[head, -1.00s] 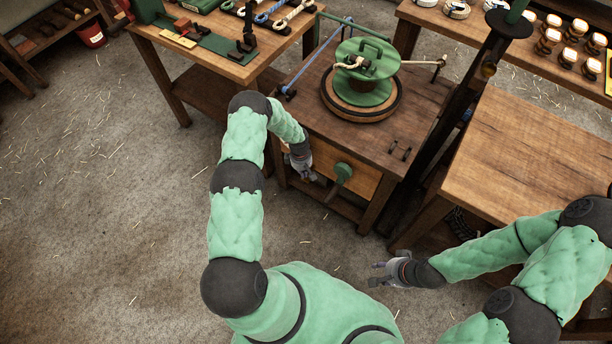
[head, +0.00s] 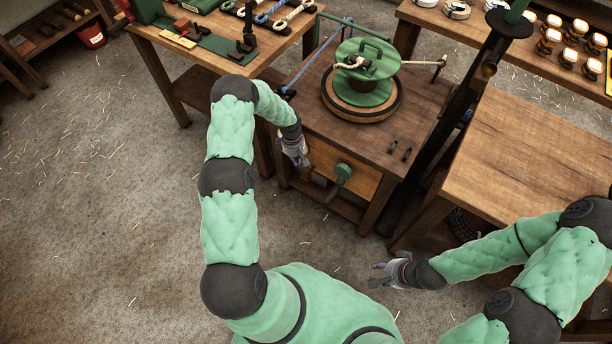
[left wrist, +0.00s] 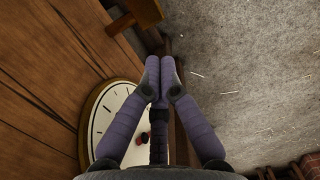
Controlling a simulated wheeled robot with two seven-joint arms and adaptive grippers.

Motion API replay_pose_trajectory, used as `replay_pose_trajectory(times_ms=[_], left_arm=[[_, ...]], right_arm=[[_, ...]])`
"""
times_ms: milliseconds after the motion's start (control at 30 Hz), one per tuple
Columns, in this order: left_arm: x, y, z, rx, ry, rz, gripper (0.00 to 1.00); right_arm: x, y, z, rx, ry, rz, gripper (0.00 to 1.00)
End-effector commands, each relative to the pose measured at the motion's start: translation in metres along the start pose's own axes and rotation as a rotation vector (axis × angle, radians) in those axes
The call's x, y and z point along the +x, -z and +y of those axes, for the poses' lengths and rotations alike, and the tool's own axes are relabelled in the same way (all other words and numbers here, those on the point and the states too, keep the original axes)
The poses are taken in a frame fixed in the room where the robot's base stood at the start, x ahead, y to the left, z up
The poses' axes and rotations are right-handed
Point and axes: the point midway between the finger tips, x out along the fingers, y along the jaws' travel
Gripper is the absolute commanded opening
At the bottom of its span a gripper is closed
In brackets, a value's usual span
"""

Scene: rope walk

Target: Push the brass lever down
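I cannot make out the brass lever for certain; my left gripper and forearm cover part of the front of the wooden bench (head: 412,103). My left gripper (head: 304,170) is at the left of that front, beside a green knob (head: 343,171) with a brown rod below it. In the left wrist view, the purple fingers of my left gripper (left wrist: 161,68) are together at the tips with nothing visible between them. A white dial (left wrist: 112,108) with black marks lies behind them, partly hidden. My right gripper (head: 377,274) is open and empty above the floor.
A green reel (head: 362,92) on a round wooden base stands on the bench. A dark post (head: 468,92) rises at its right, beside a bare wooden table (head: 535,150). Another table (head: 150,30) with tools stands at the back left. The floor at left is clear.

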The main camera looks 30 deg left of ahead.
Motion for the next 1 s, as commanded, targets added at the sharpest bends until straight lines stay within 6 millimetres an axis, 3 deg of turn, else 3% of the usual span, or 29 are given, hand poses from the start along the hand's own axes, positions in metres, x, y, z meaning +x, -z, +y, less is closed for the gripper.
replay_pose_trajectory(times_ms=[100,333,1000], left_arm=[[-0.024,0.001,0.001,0.0,-0.002,0.001,0.0],[-0.05,0.0,0.0,0.0,-0.001,0.0,0.0],[-0.055,0.0,0.0,0.0,0.001,0.0,0.0]], right_arm=[[0.0,0.0,0.0,0.0,0.0,0.0,0.4],[0.0,0.0,0.0,0.0,0.0,0.0,0.4],[0.0,0.0,0.0,0.0,0.0,0.0,0.4]])
